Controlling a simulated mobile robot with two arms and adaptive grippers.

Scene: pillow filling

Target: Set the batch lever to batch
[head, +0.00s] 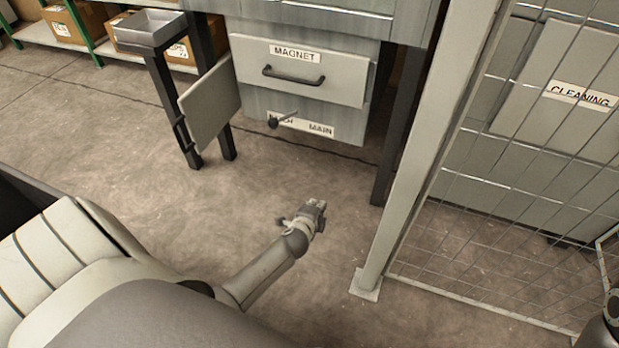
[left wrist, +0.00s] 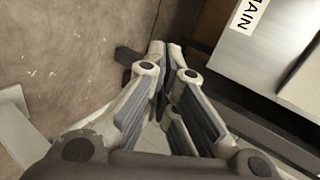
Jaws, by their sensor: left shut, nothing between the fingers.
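The batch lever (head: 273,123) is a thin rod with a dark round knob under the MAGNET drawer. Its knob points left and slightly down, over the word at the left of the label, which it partly hides. The label (head: 320,130) reads MAIN at its right end. My left gripper (head: 318,206) is shut and empty, in front of and below the lever, apart from it. In the left wrist view the closed fingers (left wrist: 166,50) show with the MAIN label (left wrist: 247,15) at the upper right. My right gripper is not in view.
The MAGNET drawer (head: 300,72) with a dark handle is above the lever. A grey panel (head: 210,103) stands out at the left beside a dark leg (head: 170,110). A post (head: 425,150) and mesh fence (head: 520,200) stand at the right. The floor between is clear.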

